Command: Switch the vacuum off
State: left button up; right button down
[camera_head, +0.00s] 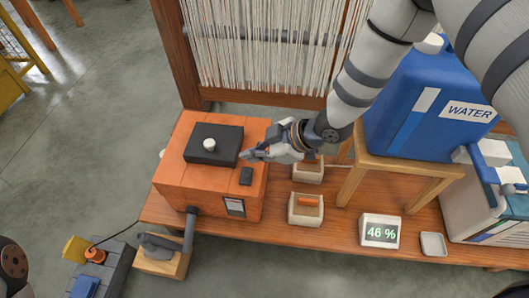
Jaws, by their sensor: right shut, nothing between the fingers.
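An orange box (174,163) stands at the left end of the wooden bench and looks like the vacuum. A dark grey hose or pipe (190,228) comes off its front. On its top are a black block (213,145) with a white knob (209,144) and a small black switch-like piece (246,176). My right gripper (246,156) is shut and empty over the right part of the top, beside the black block and just behind the small black piece. I cannot tell whether it touches either. My left gripper is out of view.
A blue water container (415,100) stands on a wooden stand (400,167) at right. Small trays (305,210), a "46 %" display (379,231) and a white-blue container (485,200) share the bench (290,240). A loom with pale threads (270,45) rises behind. A grey nozzle-like piece (160,245) lies at front left.

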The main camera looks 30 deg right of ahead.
jog(key=b, duration=0.1)
send_over(248, 171)
notch_tip(248, 171, down, 4)
jog(key=shift+s+f, duration=0.15)
jog(key=shift+f, duration=0.1)
jog(key=shift+f+b, duration=0.3)
jog(key=shift+f, duration=0.35)
